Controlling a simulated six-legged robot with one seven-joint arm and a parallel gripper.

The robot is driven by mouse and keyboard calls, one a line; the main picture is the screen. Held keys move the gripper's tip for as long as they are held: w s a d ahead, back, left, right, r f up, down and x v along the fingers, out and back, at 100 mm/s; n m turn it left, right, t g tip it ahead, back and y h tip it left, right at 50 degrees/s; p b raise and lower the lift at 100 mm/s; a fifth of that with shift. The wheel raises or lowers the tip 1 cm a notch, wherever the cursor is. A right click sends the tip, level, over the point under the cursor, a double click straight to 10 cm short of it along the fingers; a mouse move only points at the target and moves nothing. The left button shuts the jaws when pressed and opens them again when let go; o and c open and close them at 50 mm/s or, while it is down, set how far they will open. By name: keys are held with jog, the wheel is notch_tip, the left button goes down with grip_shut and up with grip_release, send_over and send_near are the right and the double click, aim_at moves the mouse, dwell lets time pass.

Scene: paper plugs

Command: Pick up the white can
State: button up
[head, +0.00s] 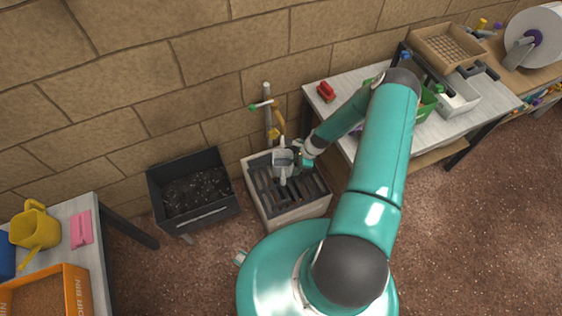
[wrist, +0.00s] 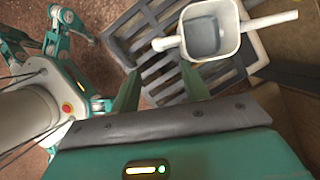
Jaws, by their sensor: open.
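The white can (head: 283,161) is upright on the dark slatted grate (head: 262,190) of a pale box by the wall. In the wrist view the can (wrist: 212,32) shows from above, with a squarish open top, a grey inside, a long arm to the right and a short stub to the left. My gripper (head: 300,158) is just right of the can in the head view. In the wrist view my gripper (wrist: 160,85) has its two green fingers apart with nothing between them. The fingertips are near the can's lower left side; whether they touch it is unclear.
A pipe with a yellow fitting (head: 276,128) stands behind the grate. A black bin of soil (head: 194,196) is to its left. A table with a red item (head: 326,91) is at right. A yellow watering can (head: 35,229) is on the left table.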

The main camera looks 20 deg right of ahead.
aim_at(283, 179)
jog(key=shift+x, duration=6.8)
jog(key=shift+s, duration=0.2)
grip_shut()
